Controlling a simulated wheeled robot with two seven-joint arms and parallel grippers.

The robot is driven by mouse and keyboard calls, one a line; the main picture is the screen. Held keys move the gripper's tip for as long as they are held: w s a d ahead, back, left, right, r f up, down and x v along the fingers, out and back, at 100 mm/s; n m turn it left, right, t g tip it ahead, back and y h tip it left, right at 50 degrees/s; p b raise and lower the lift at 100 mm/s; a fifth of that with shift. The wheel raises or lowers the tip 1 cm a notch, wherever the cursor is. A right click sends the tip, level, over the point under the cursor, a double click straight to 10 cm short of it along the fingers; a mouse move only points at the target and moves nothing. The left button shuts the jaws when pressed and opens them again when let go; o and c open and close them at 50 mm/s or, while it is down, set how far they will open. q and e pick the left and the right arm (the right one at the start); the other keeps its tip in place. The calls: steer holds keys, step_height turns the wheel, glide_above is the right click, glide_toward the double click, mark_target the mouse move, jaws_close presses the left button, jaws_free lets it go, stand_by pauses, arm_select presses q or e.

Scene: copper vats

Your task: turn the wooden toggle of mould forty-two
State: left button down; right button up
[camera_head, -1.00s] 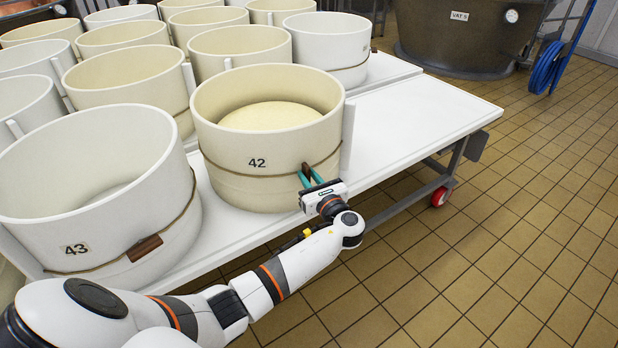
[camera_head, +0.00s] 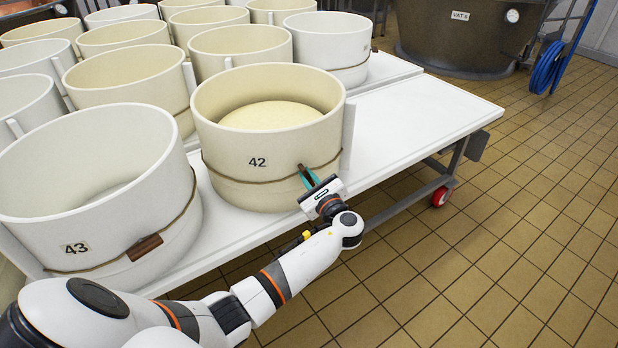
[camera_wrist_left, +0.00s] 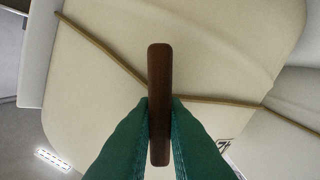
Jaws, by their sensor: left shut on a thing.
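Mould forty-two (camera_head: 240,140) is a cream round mould with a "42" label and a cord around it, standing at the front of the white table. A pale cheese (camera_head: 270,115) lies inside it. Its dark wooden toggle (camera_wrist_left: 160,75) shows upright in the left wrist view, with the cord meeting it from both sides. My left gripper (camera_head: 306,176) has its green fingers shut on the toggle, one finger on each flat side. In the head view the fingers hide most of the toggle. My right gripper is not in view.
Mould 43 (camera_head: 100,215) stands close by on the left, with its own toggle (camera_head: 145,247) lying along its cord. More moulds crowd behind. The white table top (camera_head: 400,125) is bare to the right, and tiled floor (camera_head: 480,260) lies open in front.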

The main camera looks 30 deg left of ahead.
arm_select(q)
steer(key=n, duration=0.1)
steer(key=n+b, duration=0.1)
steer(key=n, duration=0.2)
steer(key=shift+s+f+n+b, duration=0.15)
steer(key=shift+f+n+b, duration=0.15)
steer(key=shift+b, duration=0.1)
arm_select(e)
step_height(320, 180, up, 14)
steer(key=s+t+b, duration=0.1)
steer(key=b, duration=0.1)
arm_select(q)
steer(key=shift+a+f+n+b, duration=0.1)
steer(key=shift+n+b, duration=1.85)
steer(key=shift+n, duration=2.45)
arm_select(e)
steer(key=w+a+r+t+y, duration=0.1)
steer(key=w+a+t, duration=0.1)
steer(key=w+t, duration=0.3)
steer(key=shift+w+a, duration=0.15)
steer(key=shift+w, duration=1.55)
arm_select(q)
steer(key=c, duration=1.5)
jaws_free()
steer(key=shift+o, duration=0.2)
steer(key=shift+s, duration=0.1)
